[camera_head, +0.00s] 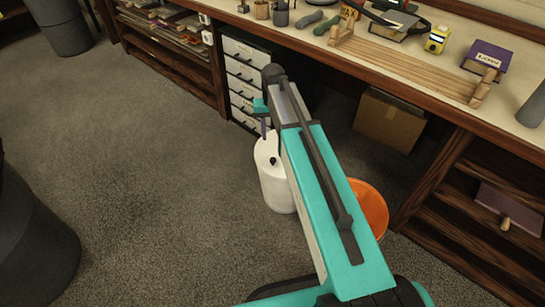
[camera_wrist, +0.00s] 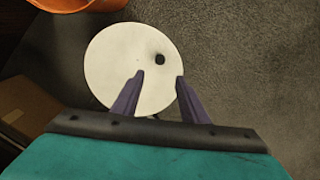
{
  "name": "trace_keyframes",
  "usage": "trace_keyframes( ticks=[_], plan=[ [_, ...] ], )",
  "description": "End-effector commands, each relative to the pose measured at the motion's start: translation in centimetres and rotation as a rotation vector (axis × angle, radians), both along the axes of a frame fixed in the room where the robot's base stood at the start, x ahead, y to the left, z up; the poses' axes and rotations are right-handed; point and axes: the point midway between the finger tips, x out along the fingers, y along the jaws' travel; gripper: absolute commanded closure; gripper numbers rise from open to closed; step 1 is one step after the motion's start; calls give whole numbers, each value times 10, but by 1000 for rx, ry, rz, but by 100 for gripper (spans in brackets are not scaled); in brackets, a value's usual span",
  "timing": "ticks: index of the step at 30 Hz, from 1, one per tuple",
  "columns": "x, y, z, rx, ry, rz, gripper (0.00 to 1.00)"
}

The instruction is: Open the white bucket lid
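The white bucket (camera_head: 272,180) stands on the carpet in front of the workbench, partly hidden behind my arm in the head view. Its round white lid (camera_wrist: 115,65) lies flat on top in the wrist view, with a small dark knob (camera_wrist: 160,59) right of its middle. My gripper (camera_wrist: 160,76) is open, its two purple fingers apart and pointing at the lid. The knob appears just beyond the fingertips, between their lines. Nothing is between the fingers. Whether the fingertips touch the lid I cannot tell. In the head view the gripper is over the bucket, mostly hidden by my arm.
An orange bucket (camera_head: 370,208) stands right of the white one, and also shows in the wrist view (camera_wrist: 75,4). A cardboard box (camera_head: 389,120) sits under the workbench (camera_head: 410,47). A drawer unit (camera_head: 243,78) is behind. Carpet at left is clear up to dark bins (camera_head: 35,245).

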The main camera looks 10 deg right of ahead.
Motion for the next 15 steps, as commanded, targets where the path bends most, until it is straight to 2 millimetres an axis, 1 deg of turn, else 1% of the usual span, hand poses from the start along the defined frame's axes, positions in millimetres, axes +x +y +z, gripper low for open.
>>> trace_keyframes(
  ticks=[5, 8, 15],
  plan=[
    [0, 0, -11, 0, 1, 1, 60],
    [0, 0, -22, 0, 1, 1, 60],
    [0, 1, -56, 0, 2, 1, 60]
  ],
)
